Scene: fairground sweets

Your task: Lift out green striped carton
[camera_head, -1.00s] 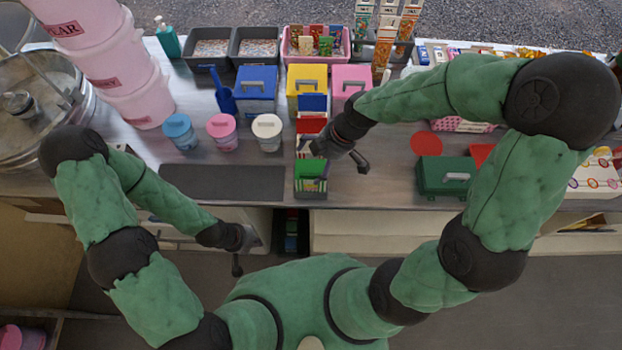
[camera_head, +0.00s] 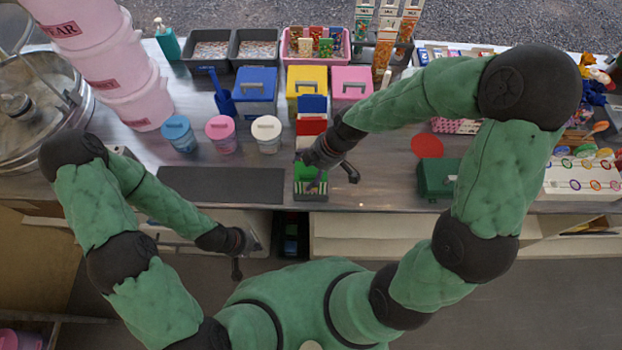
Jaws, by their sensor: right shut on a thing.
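The green striped carton (camera_head: 311,188) is at the front end of a narrow row of coloured compartments, near the counter's front edge. Its green and white stripes show below my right gripper. My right gripper (camera_head: 326,164) reaches down over the carton from the right and is shut on it. The gripper's fingers and wrist hide the carton's upper part, so the exact contact is hard to see. The carton still appears to be down in its green compartment. My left gripper (camera_head: 240,256) hangs empty in front of the counter, with its fingers apart.
Blue (camera_head: 312,104) and red (camera_head: 310,126) parts of the row stand behind the carton. A dark mat (camera_head: 220,185) lies left of it. Lidded tubs, including a white one (camera_head: 267,134), stand behind the mat. A green toolbox (camera_head: 434,178) is to the right, partly behind my arm.

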